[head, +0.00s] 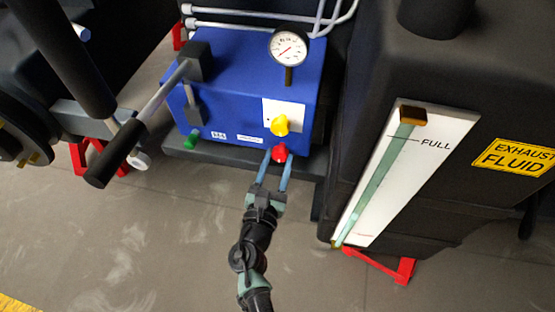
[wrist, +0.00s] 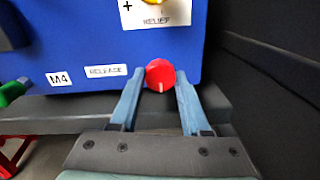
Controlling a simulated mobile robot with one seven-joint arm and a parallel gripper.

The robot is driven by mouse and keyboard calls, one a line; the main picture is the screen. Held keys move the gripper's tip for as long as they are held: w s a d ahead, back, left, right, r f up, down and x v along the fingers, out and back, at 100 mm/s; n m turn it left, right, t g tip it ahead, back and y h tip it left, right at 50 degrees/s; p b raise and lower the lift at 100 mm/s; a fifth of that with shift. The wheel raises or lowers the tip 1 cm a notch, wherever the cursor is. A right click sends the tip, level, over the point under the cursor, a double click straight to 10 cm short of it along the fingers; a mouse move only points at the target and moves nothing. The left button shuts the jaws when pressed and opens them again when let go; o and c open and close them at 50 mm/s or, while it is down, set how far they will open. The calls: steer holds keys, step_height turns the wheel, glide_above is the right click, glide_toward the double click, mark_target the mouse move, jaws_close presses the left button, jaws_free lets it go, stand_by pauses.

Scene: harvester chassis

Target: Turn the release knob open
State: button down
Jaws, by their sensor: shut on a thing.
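The red release knob (head: 279,153) is on the lower front of the blue box (head: 240,95), below a yellow knob. In the wrist view the knob (wrist: 160,75) is round with a pale line at its lower edge pointing down. A RELEASE label (wrist: 106,71) is to its left. My gripper (head: 277,160) reaches up from below with its two blue fingers on either side of the red knob. In the wrist view my gripper (wrist: 160,82) is shut on the knob, with the fingertips at its left and right sides.
A yellow knob (head: 280,125) on a white RELIEF plate is just above. A green knob (head: 191,140) is at left. A black-gripped lever (head: 130,150) sticks out at the left. A dark tank with a sight gauge (head: 405,175) stands close on the right. Floor in front is clear.

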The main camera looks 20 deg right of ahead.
steer(key=shift+f, duration=0.1)
steer(key=shift+c, duration=1.8)
jaws_free()
steer(key=p+v, duration=0.4)
steer(key=v, duration=0.9)
